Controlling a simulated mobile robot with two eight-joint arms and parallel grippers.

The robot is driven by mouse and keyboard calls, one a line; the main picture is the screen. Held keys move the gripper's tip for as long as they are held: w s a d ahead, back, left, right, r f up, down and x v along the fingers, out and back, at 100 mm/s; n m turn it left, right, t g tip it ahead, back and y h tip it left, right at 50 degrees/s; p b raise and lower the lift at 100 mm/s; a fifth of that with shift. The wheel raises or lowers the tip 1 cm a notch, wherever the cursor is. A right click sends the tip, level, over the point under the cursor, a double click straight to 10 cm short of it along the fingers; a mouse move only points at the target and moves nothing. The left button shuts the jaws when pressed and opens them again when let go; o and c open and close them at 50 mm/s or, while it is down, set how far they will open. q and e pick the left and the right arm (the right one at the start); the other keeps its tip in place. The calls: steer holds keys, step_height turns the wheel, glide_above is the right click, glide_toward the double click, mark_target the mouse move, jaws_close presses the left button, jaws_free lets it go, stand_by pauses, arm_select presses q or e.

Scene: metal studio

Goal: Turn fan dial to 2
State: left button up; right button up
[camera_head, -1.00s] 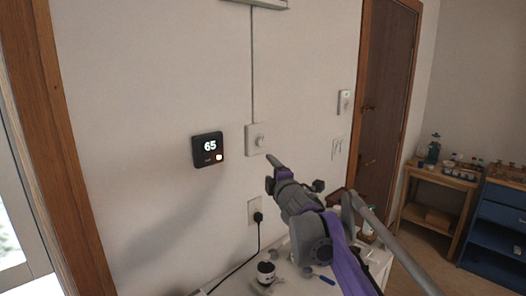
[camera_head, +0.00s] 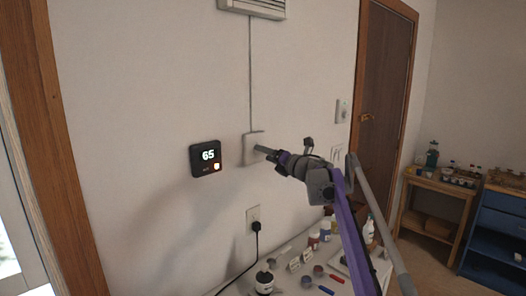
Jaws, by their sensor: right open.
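The fan dial's white wall plate (camera_head: 249,152) is on the wall right of the thermostat, with a cord running up from it to a vent-like unit. My right gripper (camera_head: 285,148) is in front of the plate's right side. One of its fingertips overlaps the plate in the picture and hides the dial's knob, so its setting cannot be read. The jaws are open with nothing seen between them. I cannot tell whether a finger touches the knob. My left gripper is not in view.
A black thermostat (camera_head: 205,158) reading 65 is left of the plate. A plugged outlet (camera_head: 253,216) is below. A white table (camera_head: 240,287) with bottles, a cup and small items stands under it. A vent-like unit (camera_head: 256,8) is above. The wall left of the thermostat is clear.

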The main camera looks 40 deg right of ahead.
steer(key=shift+w, duration=1.05)
jaws_close()
